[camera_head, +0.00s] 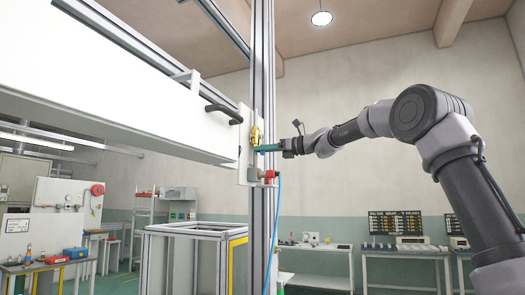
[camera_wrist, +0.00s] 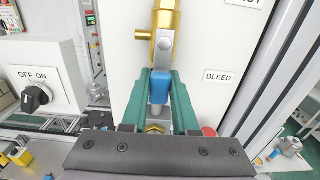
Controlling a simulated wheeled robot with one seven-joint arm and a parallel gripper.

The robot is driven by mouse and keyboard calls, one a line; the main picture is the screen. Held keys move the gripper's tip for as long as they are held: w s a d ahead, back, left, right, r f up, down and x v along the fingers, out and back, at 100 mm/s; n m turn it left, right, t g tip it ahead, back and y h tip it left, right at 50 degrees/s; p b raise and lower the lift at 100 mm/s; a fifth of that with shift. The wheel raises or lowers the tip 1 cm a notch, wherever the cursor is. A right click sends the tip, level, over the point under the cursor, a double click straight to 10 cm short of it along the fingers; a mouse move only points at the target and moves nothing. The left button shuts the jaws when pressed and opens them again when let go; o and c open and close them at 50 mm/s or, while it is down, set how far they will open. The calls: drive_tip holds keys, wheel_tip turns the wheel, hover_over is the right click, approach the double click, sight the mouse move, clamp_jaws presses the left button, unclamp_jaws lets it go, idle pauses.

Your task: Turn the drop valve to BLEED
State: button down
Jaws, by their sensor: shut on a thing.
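The drop valve (camera_wrist: 165,20) is a brass body at the top of the wrist view, with a grey metal lever stem and a blue grip (camera_wrist: 159,88) reaching down from it in the picture. My gripper (camera_wrist: 160,76) has its green fingers closed on both sides of the blue grip. A BLEED label (camera_wrist: 219,77) is on the white panel to the right of the lever; the lever does not point at it. A second label (camera_wrist: 246,3) is cut off at the top right. In the head view, my gripper (camera_head: 265,148) is at the brass valve (camera_head: 256,134) on the post; the grip is hidden there.
A red fitting (camera_head: 269,175) with a blue hose (camera_head: 275,225) sits just below the valve. An OFF/ON knob (camera_wrist: 37,97) is on a box at the left. A metal post (camera_head: 263,75) stands beside the white panel (camera_head: 130,85). Workbenches stand farther back.

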drive_tip(key=shift+w, duration=0.1)
drive_tip(key=shift+w+d+n, duration=0.1)
drive_tip(key=shift+w+n, duration=0.15)
drive_tip(key=shift+n, duration=0.4)
drive_tip(key=shift+w+d+n, duration=0.1)
drive_tip(key=shift+w+n, duration=0.1)
drive_tip(key=shift+n, duration=0.45)
drive_tip(key=w+n, duration=0.1)
drive_tip(key=n, duration=0.2)
drive_tip(key=r+n, duration=0.1)
drive_tip(key=n, duration=0.2)
drive_tip(key=w+d+r+n, duration=0.1)
drive_tip(key=n, duration=0.2)
drive_tip(key=shift+w, duration=0.35)
drive_tip(key=shift+r, duration=0.1)
drive_tip(key=c, duration=0.7)
unclamp_jaws()
drive_tip(key=shift+d, duration=0.1)
